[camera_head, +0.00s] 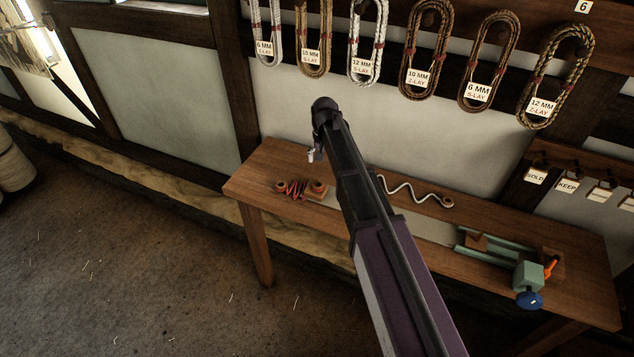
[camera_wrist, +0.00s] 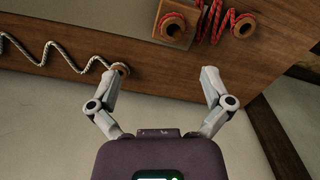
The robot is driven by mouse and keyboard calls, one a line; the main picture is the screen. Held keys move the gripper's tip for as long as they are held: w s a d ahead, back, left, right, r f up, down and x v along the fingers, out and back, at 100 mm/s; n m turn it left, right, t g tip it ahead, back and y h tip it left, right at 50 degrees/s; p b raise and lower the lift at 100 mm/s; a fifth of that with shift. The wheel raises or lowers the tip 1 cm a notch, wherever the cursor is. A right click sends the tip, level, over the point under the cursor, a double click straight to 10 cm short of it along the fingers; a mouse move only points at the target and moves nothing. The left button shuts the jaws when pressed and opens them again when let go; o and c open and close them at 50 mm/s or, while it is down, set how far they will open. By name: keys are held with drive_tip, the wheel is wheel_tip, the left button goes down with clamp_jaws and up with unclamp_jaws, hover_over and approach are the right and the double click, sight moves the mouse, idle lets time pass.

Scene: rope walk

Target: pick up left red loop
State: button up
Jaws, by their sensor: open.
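A red rope (camera_head: 296,188) lies in zigzags on the wooden bench. Its left loop (camera_head: 280,186) rests on the bench top around what looks like a wooden spool. Its right loop (camera_head: 319,187) sits on a small wooden block. In the wrist view, which is turned round, the left loop (camera_wrist: 243,25) is at the upper right and the block's loop (camera_wrist: 173,27) is left of it. My gripper (camera_head: 314,155) hangs above the bench, behind the rope. Its fingers (camera_wrist: 163,75) are spread wide and empty, apart from both loops.
A white rope (camera_head: 408,187) lies to the right on the bench (camera_head: 250,180). A green vise-like tool (camera_head: 527,275) with a blue knob stands at the bench's right end. Coiled ropes (camera_head: 428,50) with tags hang on the wall behind. The floor in front is open.

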drive_tip(key=shift+w+a+r, duration=0.15)
drive_tip(key=shift+w+a, duration=0.25)
drive_tip(key=shift+a, duration=0.2)
drive_tip(key=shift+w+a+r, duration=0.15)
drive_tip(key=shift+w+a, duration=0.25)
drive_tip(key=shift+a, duration=0.15)
drive_tip(key=shift+f, duration=0.15)
drive_tip(key=b, duration=0.8)
hover_over(318, 185)
wheel_tip(318, 185, down, 8)
drive_tip(key=shift+s+a+f, duration=0.15)
drive_tip(key=shift+f, duration=0.05)
drive_tip(key=shift+f+b, duration=0.1)
drive_tip(key=shift+b, duration=0.2)
drive_tip(key=shift+f+b, duration=2.5)
drive_tip(key=c, duration=0.8)
